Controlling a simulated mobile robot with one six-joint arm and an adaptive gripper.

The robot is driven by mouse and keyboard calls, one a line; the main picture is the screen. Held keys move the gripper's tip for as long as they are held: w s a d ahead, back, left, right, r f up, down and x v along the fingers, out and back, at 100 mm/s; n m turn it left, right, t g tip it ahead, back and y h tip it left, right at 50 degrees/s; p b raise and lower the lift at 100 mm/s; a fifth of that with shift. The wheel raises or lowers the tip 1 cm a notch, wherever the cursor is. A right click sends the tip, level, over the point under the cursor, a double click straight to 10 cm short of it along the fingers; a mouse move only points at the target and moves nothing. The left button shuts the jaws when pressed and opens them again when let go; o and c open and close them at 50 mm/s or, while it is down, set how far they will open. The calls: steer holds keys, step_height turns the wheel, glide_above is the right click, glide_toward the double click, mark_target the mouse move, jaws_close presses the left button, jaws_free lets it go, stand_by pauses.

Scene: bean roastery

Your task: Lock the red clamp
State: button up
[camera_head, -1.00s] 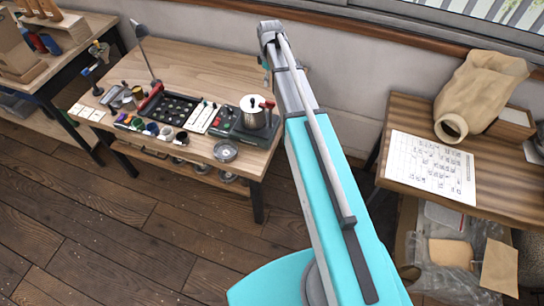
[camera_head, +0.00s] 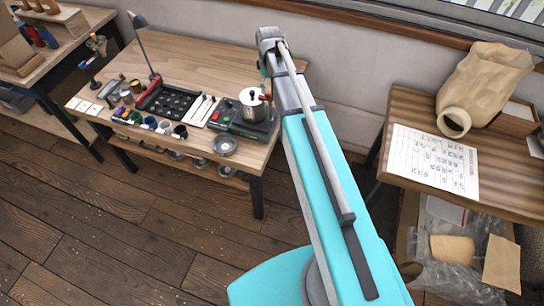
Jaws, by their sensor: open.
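A silver canister (camera_head: 254,106) stands on a dark unit at the right end of the wooden workbench (camera_head: 192,52). A small red part (camera_head: 265,97) shows at its upper right, close beside my arm in the picture. It may be the red clamp, but it is too small to tell whether it is open or locked. My arm reaches up the middle of the view. My gripper is not visible, apparently hidden behind the end of my arm.
Small cups, white cards and a desk lamp (camera_head: 140,24) crowd the bench left of the canister. A round metal dish (camera_head: 224,145) sits at its front edge. A right table (camera_head: 502,178) holds a paper bag (camera_head: 485,88) and a chart (camera_head: 434,160). The near-left floor is clear.

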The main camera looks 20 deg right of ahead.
steer(key=s+a+f+m+b, duration=0.2)
steer(key=s+f+m+b, duration=0.2)
steer(key=s+f+b, duration=0.3)
steer(key=s+a+f+m+b, duration=0.2)
steer(key=s+f+m+b, duration=0.2)
steer(key=s+f+b, duration=0.3)
steer(key=s+f, duration=0.1)
steer(key=s, duration=0.4)
steer(key=shift+a, duration=0.35)
steer(key=shift+r, duration=0.1)
steer(key=shift+c, duration=0.3)
stand_by(0.8)
